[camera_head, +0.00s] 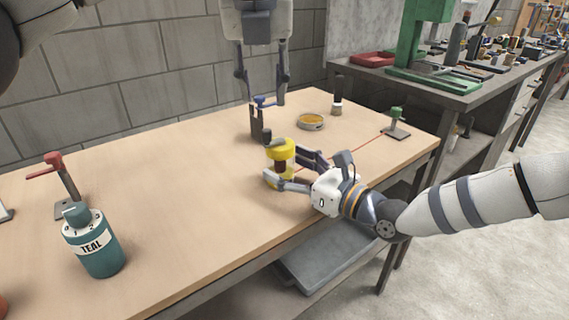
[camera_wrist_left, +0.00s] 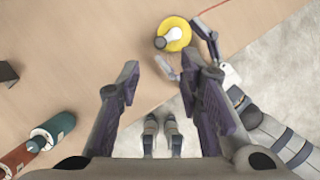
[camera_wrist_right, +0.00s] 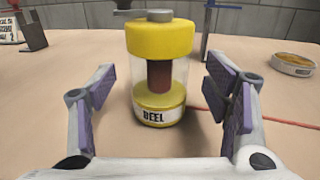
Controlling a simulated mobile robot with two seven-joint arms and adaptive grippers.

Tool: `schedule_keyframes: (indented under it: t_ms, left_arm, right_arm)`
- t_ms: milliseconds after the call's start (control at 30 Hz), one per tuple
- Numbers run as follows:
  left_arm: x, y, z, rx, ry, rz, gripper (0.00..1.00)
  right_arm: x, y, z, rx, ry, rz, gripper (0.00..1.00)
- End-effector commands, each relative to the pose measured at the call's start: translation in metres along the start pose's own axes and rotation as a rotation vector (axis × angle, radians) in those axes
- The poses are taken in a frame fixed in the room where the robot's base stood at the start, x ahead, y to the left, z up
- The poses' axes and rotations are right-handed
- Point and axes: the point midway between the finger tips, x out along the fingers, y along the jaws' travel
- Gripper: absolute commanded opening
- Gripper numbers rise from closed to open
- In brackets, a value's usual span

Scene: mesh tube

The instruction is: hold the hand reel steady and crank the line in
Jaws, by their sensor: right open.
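The hand reel (camera_head: 280,162) stands upright on the workbench, with yellow caps, a clear tube, a dark red core and a grey crank on top. It shows in the right wrist view (camera_wrist_right: 160,75) with a REEL label, and from above in the left wrist view (camera_wrist_left: 173,34). A red line (camera_head: 350,151) runs from it towards a green-topped clamp (camera_head: 396,125). My right gripper (camera_head: 286,168) is open, its fingers on either side of the reel with visible gaps. My left gripper (camera_head: 262,95) is open and empty, pointing down above the bench, behind the reel.
A dark bracket with a blue clamp (camera_head: 261,120) stands behind the reel, near my left gripper. A teal bottle (camera_head: 93,245) and red-handled clamp (camera_head: 64,180) stand left. The middle-left bench is clear.

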Motion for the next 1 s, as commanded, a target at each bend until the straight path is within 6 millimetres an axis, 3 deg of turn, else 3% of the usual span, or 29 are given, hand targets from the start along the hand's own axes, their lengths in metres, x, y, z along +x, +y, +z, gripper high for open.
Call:
schedule_keyframes:
  t_ms: [200, 467, 700, 800, 900, 967, 1000]
  left_arm:
    - [0.0, 0.0, 0.0, 0.0, 0.0, 0.0, 0.33]
    - [0.0, 0.0, 0.0, 0.0, 0.0, 0.0, 0.33]
    - [0.0, 0.0, 0.0, 0.0, 0.0, 0.0, 0.33]
    - [0.001, 0.0, -0.001, 0.009, -0.001, 0.005, 0.36]
    - [0.015, 0.001, -0.01, 0.18, -0.018, 0.111, 0.36]
    - [0.031, 0.004, -0.02, 0.426, -0.032, 0.263, 0.36]
    - [0.042, 0.007, -0.028, 0.642, -0.033, 0.396, 0.36]
  right_arm:
    - [0.022, 0.0, 0.0, -0.001, 0.001, 0.001, 0.71]
    - [0.024, 0.0, 0.0, -0.001, 0.001, 0.001, 0.68]
    - [0.023, 0.0, 0.0, -0.002, 0.001, 0.001, 0.14]
    - [0.023, 0.0, 0.0, -0.002, 0.002, 0.001, 0.14]
    - [0.023, 0.0, 0.0, -0.002, 0.002, 0.001, 0.14]
    - [0.023, 0.0, 0.0, -0.002, 0.001, 0.001, 0.14]
    - [0.023, 0.0, 0.0, -0.002, 0.001, 0.001, 0.14]
